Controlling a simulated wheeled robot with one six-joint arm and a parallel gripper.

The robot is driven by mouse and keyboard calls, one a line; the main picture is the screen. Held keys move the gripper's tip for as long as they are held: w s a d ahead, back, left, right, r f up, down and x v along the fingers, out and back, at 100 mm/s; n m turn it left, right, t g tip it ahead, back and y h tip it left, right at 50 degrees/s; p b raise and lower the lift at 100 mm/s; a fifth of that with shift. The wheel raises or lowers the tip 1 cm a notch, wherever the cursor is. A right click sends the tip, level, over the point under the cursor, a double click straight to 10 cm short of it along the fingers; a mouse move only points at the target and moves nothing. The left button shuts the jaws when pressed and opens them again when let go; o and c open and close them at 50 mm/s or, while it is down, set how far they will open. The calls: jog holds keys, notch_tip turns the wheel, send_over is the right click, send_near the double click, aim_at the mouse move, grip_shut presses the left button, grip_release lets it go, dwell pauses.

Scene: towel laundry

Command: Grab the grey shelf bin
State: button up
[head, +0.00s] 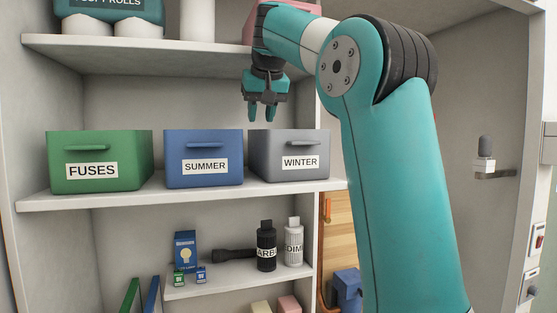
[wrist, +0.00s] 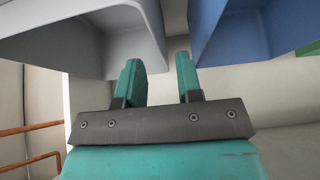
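The grey bin (head: 290,158) labelled WINTER stands upright on the middle shelf in the head view, at the right end of a row of bins. It has a small handle on its front. My gripper (head: 261,116) points down above the row, near the gap between the grey bin and the blue bin. Its fingers are apart with nothing visible between them. In the wrist view the gripper (wrist: 160,82) is also open. The grey bin (wrist: 110,35) shows at the upper left there, its inside seeming empty, with the gap between the bins beyond the fingers.
The blue SUMMER bin (head: 204,163) stands just left of the grey bin, and it fills the upper right of the wrist view (wrist: 245,35). The green FUSES bin (head: 98,165) is farther left. An upper shelf (head: 150,42) is above. Bottles and small boxes stand on a lower shelf (head: 220,285).

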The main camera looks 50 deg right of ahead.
jog(key=x, duration=0.6)
jog(key=shift+d+f+p, duration=0.1)
jog(key=shift+f+p, duration=0.2)
jog(key=shift+p, duration=0.05)
grip_shut()
